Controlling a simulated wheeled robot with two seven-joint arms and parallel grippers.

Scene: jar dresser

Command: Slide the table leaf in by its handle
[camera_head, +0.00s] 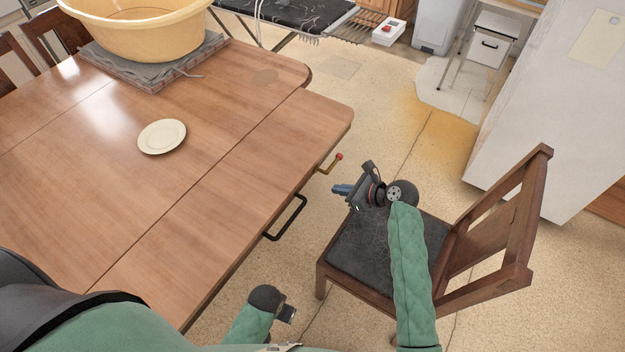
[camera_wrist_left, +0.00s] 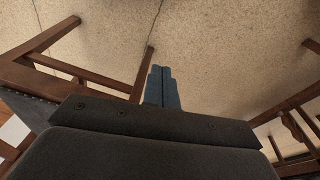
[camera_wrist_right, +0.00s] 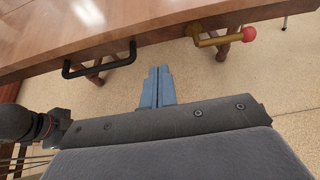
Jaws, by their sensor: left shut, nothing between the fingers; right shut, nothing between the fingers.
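The table leaf (camera_head: 249,164) is a wooden board along the right side of the wooden table (camera_head: 95,140), sticking out past the main top's far corner. Its black bar handle (camera_head: 287,219) is on the leaf's right edge, and also shows in the right wrist view (camera_wrist_right: 100,65). A brass crank with a red knob (camera_head: 331,163) sits farther along that edge. My right gripper (camera_head: 341,189) is shut and empty, above the chair seat, right of the handle and apart from it. My left gripper's blue fingers (camera_wrist_left: 163,87) are shut and empty, pointing down at the floor.
A dark-seated wooden chair (camera_head: 372,258) stands right of the table under my right arm. A yellow basin (camera_head: 135,28) and a white plate (camera_head: 162,136) are on the table. A white cabinet (camera_head: 548,105) stands at the right. Speckled floor (camera_head: 375,125) is clear beyond the chair.

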